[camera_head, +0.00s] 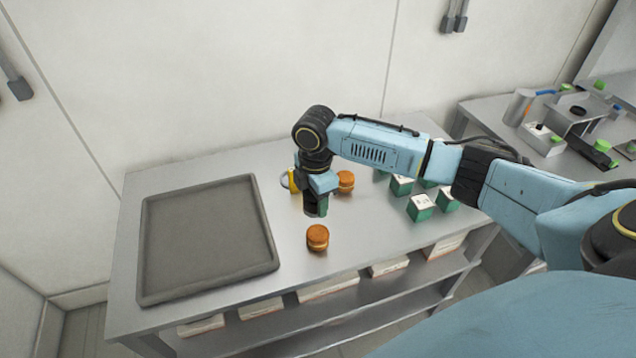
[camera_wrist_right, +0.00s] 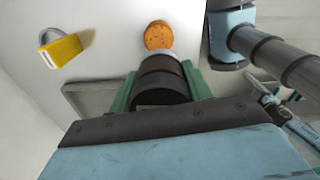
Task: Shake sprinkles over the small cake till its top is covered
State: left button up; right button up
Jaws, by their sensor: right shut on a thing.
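My right gripper (camera_head: 317,210) is shut on a dark, banded cylinder, the shaker (camera_wrist_right: 162,82), between its green fingers; its far end looks pale. In the head view the gripper hangs just behind and above a small orange-brown round cake (camera_head: 317,238) on the metal table. A second similar round cake (camera_head: 346,182) stands farther back, partly beside my wrist. One round orange-brown cake (camera_wrist_right: 158,36) shows beyond the shaker's far end in the wrist view; I cannot tell which one. No sprinkles can be made out on the tops. My left gripper is out of view.
A large grey tray (camera_head: 147,288) lies on the left of the table. A yellow thing with a grey loop (camera_head: 291,181) stands behind my gripper, also in the wrist view (camera_wrist_right: 64,49). Several green-and-white boxes (camera_head: 420,207) stand at right.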

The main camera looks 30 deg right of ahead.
aim_at(315, 211)
jog(key=shift+d+n, duration=0.35)
jog(key=shift+n, duration=0.15)
jog(key=shift+f, duration=0.1)
notch_tip(315, 211, down, 4)
jog(key=b, duration=0.5)
jog(key=shift+f, duration=0.2)
jog(key=shift+r, duration=0.1)
jog(key=shift+a+p, duration=0.45)
jog(key=shift+p, duration=0.15)
